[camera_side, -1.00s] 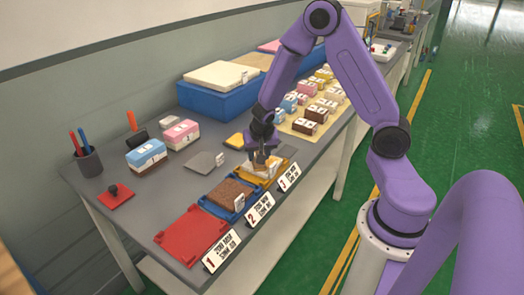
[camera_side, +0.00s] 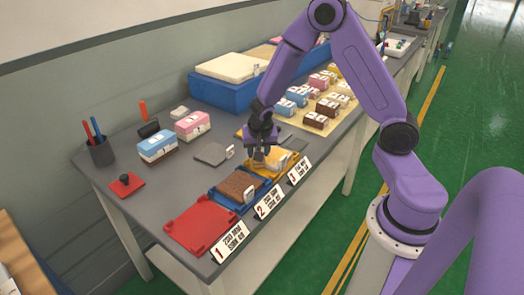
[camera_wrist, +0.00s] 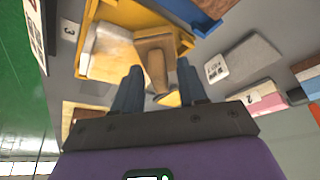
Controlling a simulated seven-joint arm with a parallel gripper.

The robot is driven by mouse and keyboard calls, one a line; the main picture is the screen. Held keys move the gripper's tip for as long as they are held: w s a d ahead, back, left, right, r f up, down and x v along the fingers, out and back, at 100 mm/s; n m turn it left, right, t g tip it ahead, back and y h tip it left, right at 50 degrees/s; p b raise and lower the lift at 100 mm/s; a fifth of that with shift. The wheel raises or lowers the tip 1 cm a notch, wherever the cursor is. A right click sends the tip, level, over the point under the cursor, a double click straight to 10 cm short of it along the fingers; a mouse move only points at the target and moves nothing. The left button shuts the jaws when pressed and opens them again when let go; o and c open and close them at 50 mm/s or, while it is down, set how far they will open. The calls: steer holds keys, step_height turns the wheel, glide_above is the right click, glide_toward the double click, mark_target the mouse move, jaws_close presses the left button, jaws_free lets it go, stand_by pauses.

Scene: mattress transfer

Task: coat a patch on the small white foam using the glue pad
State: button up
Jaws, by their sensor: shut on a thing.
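My gripper (camera_side: 260,143) points down over the yellow tray (camera_side: 288,173) with sign 3. In the wrist view my gripper (camera_wrist: 158,76) is shut on the narrow handle of a tan glue pad (camera_wrist: 154,45); the pad also shows under the fingers in the side view (camera_side: 258,156). The small white foam (camera_side: 277,160) lies in the yellow tray; it shows as a cream block beside the pad in the wrist view (camera_wrist: 110,52). The pad is over or against one side of the foam; I cannot tell whether they touch.
A blue tray (camera_side: 222,202) holding a brown block and an empty red tray (camera_side: 200,225) stand along the front edge. A grey flat slab (camera_side: 211,153) lies behind. A blue box (camera_side: 228,95), layered blocks (camera_side: 157,146) and a pen cup (camera_side: 101,152) stand farther back.

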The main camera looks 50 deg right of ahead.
steer(key=shift+w+d, duration=0.1)
steer(key=shift+d, duration=5)
steer(key=shift+r, duration=2.95)
steer(key=shift+r, duration=0.1)
step_height(320, 180, up, 3)
steer(key=shift+f, duration=0.1)
steer(key=shift+a, duration=0.15)
